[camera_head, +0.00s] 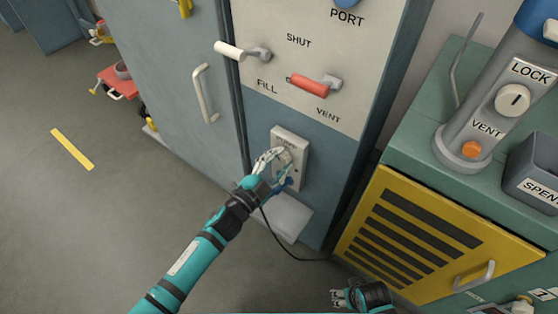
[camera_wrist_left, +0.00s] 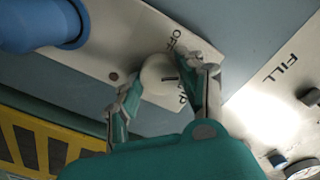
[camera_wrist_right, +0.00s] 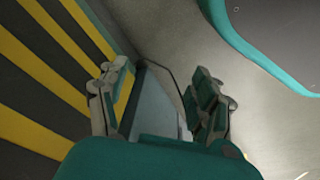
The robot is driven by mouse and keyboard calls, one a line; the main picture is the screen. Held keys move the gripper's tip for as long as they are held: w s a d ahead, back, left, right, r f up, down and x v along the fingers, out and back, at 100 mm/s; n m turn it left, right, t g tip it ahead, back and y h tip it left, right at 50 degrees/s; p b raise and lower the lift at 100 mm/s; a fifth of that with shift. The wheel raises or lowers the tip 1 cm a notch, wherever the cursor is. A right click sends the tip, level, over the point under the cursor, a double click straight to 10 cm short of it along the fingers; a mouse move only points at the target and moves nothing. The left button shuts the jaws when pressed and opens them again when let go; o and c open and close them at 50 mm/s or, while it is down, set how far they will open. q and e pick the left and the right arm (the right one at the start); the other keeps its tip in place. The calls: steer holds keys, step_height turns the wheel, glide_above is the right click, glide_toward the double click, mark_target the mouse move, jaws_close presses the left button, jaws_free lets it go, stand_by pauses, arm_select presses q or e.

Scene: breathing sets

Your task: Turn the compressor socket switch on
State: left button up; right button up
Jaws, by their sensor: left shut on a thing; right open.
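The compressor socket is a pale plate (camera_head: 303,174) low on the blue-grey panel in the head view. My left gripper (camera_head: 275,163) is at it and hides much of its face. In the left wrist view the white round switch knob (camera_wrist_left: 158,73), with a dark line mark, sits between the fingers of my left gripper (camera_wrist_left: 165,92), which are shut on it. The word OFF shows by the knob; another label is partly covered. A blue plug (camera_wrist_left: 45,22) is on the same plate. My right gripper (camera_head: 338,298) is open and empty, low by the yellow cabinet.
Above the socket are a red-handled lever (camera_head: 310,87) and a white-handled lever (camera_head: 230,50). A black cable (camera_head: 285,245) hangs from the socket. A yellow louvred cabinet door (camera_head: 350,240) stands to the right.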

arm_select(q)
steer(key=m, duration=0.2)
steer(key=shift+m, duration=0.4)
steer(key=m, duration=0.2)
steer(key=shift+f+m+b, duration=0.1)
steer(key=shift+m+b, duration=0.2)
steer(key=shift+m, duration=0.7)
arm_select(e)
steer(key=r, duration=0.1)
steer(key=w+r, duration=0.1)
steer(key=shift+w+a+r, duration=0.1)
steer(key=shift+a+r, duration=0.05)
steer(key=shift+r, duration=0.15)
